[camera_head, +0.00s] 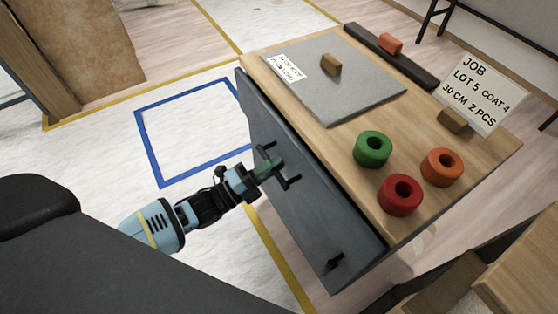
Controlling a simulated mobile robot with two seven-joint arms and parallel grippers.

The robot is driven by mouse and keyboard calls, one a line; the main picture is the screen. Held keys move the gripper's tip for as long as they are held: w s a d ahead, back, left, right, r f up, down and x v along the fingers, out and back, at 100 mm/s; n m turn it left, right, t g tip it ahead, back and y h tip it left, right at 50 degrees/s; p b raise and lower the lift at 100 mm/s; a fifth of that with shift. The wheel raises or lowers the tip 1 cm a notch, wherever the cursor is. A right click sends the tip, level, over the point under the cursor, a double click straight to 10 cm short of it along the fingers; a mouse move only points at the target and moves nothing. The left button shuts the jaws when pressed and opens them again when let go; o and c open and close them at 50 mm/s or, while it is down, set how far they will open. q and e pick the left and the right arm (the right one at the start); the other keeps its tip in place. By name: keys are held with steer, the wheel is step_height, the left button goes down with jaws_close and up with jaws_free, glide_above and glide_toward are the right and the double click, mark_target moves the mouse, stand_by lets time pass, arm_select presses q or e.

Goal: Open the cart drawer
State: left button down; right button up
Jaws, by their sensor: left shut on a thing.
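The cart has a wooden top (345,167) and a dark grey drawer front (318,212) on the side facing my left arm. A black bar handle sits on the drawer front (288,182). My left gripper (270,168) is at this handle and shut on it; the fingertips are partly hidden against the handle. A narrow dark gap shows between the drawer front's upper edge and the top. My right gripper is not in view.
On the cart top are a grey sheet (335,85) with a wooden block (331,64), green (372,149), orange (441,167) and red (400,195) rings, a dark bar (392,56) and a job sign (477,95). Floor around the blue taped square (150,150) is clear.

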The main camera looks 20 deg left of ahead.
arm_select(q)
steer(key=r+p+v, duration=0.2)
steer(key=v, duration=0.8)
steer(key=r+p+v, duration=0.2)
steer(key=v, duration=0.7)
steer(key=shift+v, duration=0.85)
steer(key=shift+r, duration=0.25)
steer(key=c, duration=1.5)
jaws_free()
steer(key=shift+s+a, duration=0.1)
